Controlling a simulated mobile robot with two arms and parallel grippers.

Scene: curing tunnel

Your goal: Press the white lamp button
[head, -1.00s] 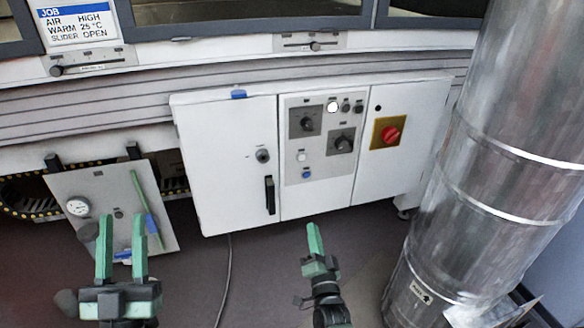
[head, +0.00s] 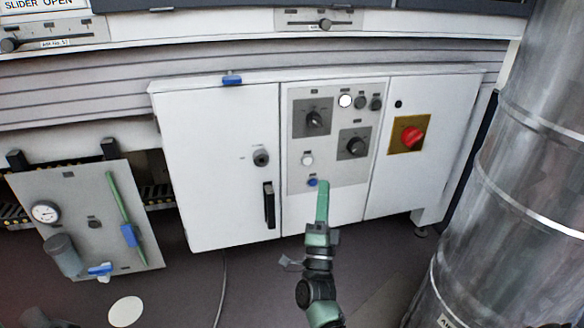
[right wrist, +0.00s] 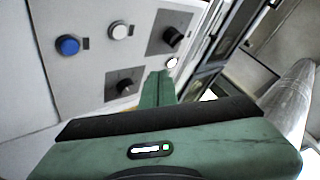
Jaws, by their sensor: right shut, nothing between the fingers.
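A grey control panel (head: 335,175) on the white cabinet carries a round white button (head: 307,160) with a blue button (head: 312,182) just below it. A bright white round lamp (head: 345,101) sits near the panel's top. In the right wrist view the white button (right wrist: 119,31) and blue button (right wrist: 68,45) are at upper left, and the lit lamp (right wrist: 172,62) is just beyond the fingertips. My right gripper (head: 323,186) is shut and empty. In the head view its tip overlaps the panel's lower part, right of the blue button; no contact shows. My left gripper's fingers are out of view.
Two dark rotary knobs (head: 314,119) (head: 354,145) sit on the panel. A red switch (head: 412,137) on a yellow plate is to the right. A black door handle (head: 269,204) is at left. A large metal duct (head: 515,180) stands at far right.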

